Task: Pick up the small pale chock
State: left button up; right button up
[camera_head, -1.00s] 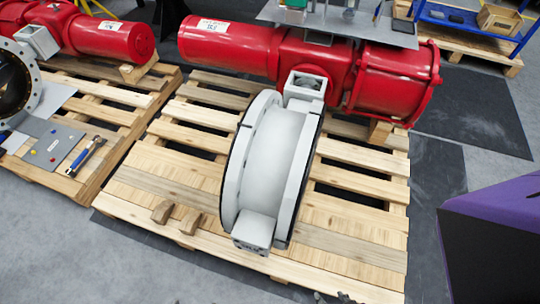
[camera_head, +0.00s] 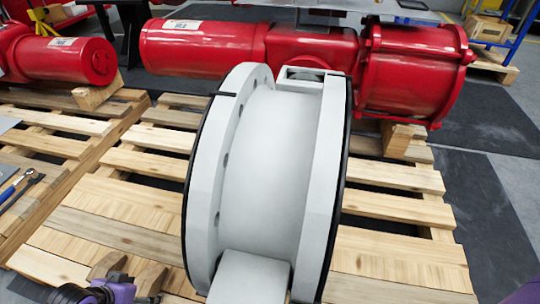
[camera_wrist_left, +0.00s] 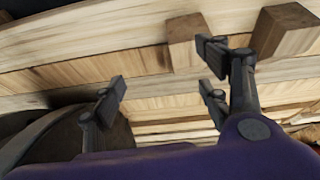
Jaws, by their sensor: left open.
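Two small wooden chocks lie side by side on the pallet (camera_head: 110,190), left of the white valve body. In the left wrist view the paler chock (camera_wrist_left: 184,42) is at upper centre and a darker, browner chock (camera_wrist_left: 285,30) is at upper right.
The white valve body (camera_head: 272,165) stands upright close to the right of the chocks. Its dark rim also shows at lower left in the wrist view. A red actuator (camera_head: 200,45) lies behind it. Other wooden blocks (camera_head: 95,92) support the red cylinders.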

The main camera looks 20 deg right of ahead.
aim_at(144, 281)
pick_arm(q)
jog(key=w, duration=0.1)
jog(key=w+a+b, duration=0.1)
jog(key=w, duration=0.2)
jog(key=shift+a+f+b, duration=0.3)
jog(key=shift+a+f, duration=0.05)
jog(key=shift+w+y, duration=0.25)
jog(key=shift+y, duration=0.05)
jog(key=b+x, duration=0.5)
jog(key=x, duration=0.2)
jog(key=shift+w+a+f+b, duration=0.1)
jog(key=shift+w+f+b, duration=0.05)
jog(key=shift+w+b, duration=0.15)
pick_arm(e)
jog(key=x, duration=0.6)
jog(key=shift+w+f, duration=0.15)
jog(key=shift+f, duration=0.2)
pick_arm(q)
jog(key=shift+s, duration=0.1)
jog(key=shift+c, duration=0.2)
jog(key=c, duration=1.4)
